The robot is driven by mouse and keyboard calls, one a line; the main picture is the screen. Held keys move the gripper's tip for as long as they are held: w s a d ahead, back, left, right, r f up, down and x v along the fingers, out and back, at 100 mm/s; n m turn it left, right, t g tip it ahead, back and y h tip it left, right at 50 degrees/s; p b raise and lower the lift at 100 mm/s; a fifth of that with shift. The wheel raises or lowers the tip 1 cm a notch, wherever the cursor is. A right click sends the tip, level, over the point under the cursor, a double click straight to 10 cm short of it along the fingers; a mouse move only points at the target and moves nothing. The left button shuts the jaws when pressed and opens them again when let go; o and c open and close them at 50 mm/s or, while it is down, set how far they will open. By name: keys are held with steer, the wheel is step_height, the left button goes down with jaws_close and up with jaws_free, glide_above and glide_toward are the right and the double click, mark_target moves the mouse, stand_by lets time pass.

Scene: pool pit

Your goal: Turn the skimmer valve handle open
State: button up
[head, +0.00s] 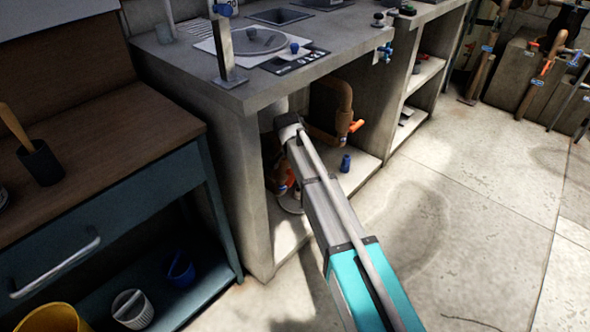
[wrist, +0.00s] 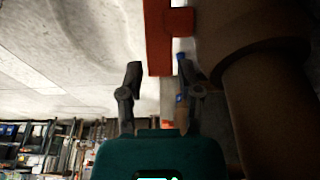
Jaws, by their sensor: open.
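In the wrist view, a red-orange handle (wrist: 158,40) hangs down from the top edge beside a thick brown pipe (wrist: 258,50). My gripper (wrist: 160,72) is open, with its dark fingers apart, and the handle's lower end lies between or just beyond the fingertips. I cannot tell whether they touch it. In the head view, my arm reaches under the counter and hides my gripper. An orange handle (head: 356,125) sticks out by a brown pipe (head: 334,100) there. More orange parts (head: 282,188) show lower left, partly hidden by my arm. Which one the wrist view shows is unclear.
The concrete counter (head: 258,92) overhangs the opening, with side walls left and right. A small blue object (head: 345,163) stands on its floor. A workbench (head: 120,215) with a yellow bucket (head: 52,318) is at left.

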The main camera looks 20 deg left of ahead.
step_height(320, 180, up, 2)
steer(key=shift+r+p, duration=0.2)
steer(key=shift+p, duration=0.55)
steer(key=shift+d, duration=0.1)
steer(key=s+d+n+g, duration=0.1)
steer(key=s+d, duration=0.1)
steer(key=d, duration=0.9)
steer(key=s+d+n, duration=0.1)
steer(key=s+d, duration=0.2)
steer(key=d, duration=0.9)
steer(key=s+d+n+g, duration=0.1)
steer(key=s+d, duration=0.5)
steer(key=d, duration=0.4)
steer(key=s+d+n+y, duration=0.1)
steer(key=s+d, duration=0.6)
steer(key=d, duration=0.3)
steer(key=shift+s+g, duration=0.15)
steer(key=shift+g, duration=0.25)
steer(key=shift+a+f, duration=0.1)
steer(key=shift+o, duration=0.2)
